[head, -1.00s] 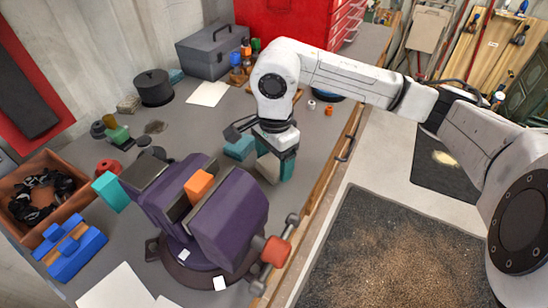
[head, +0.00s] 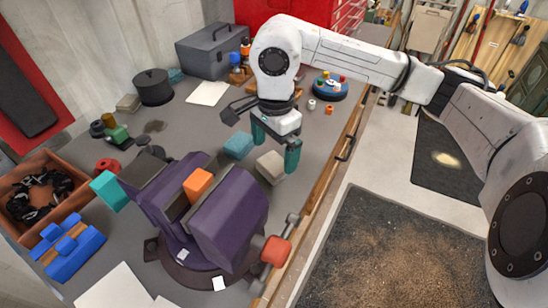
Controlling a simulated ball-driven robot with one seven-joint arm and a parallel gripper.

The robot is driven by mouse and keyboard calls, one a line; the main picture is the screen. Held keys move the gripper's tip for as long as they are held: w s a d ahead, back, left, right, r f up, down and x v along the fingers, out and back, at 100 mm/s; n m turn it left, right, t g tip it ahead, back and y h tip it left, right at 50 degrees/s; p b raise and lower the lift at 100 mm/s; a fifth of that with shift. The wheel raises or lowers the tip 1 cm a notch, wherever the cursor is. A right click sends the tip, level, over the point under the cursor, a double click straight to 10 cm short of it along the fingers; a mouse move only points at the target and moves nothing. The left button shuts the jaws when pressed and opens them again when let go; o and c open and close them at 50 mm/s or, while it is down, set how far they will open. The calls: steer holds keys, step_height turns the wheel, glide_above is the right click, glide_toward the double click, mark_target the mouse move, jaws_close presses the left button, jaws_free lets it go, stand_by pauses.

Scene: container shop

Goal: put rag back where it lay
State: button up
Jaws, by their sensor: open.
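A pale beige folded pad (head: 271,168), which looks like the rag, lies on the grey workbench (head: 205,125) beyond the purple vise and near the bench's wooden front edge. A teal folded pad (head: 238,146) lies just left of it; I cannot tell for certain which of the two is the rag. My gripper (head: 275,145) is open and empty, with its teal fingers spread apart. It hangs just above the beige pad, and its right finger overlaps the pad's far right side in the picture.
The big purple vise (head: 228,222) with an orange block (head: 198,186) stands in front. A wooden box (head: 78,200) and blue block (head: 70,250) are at the left. A toolbox (head: 213,52), black pot (head: 153,87) and blue round tray (head: 331,92) stand farther back.

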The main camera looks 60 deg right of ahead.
mark_target(275, 163)
step_height(275, 163, up, 8)
steer(key=b, duration=0.1)
steer(key=shift+r, duration=0.25)
stand_by(0.5)
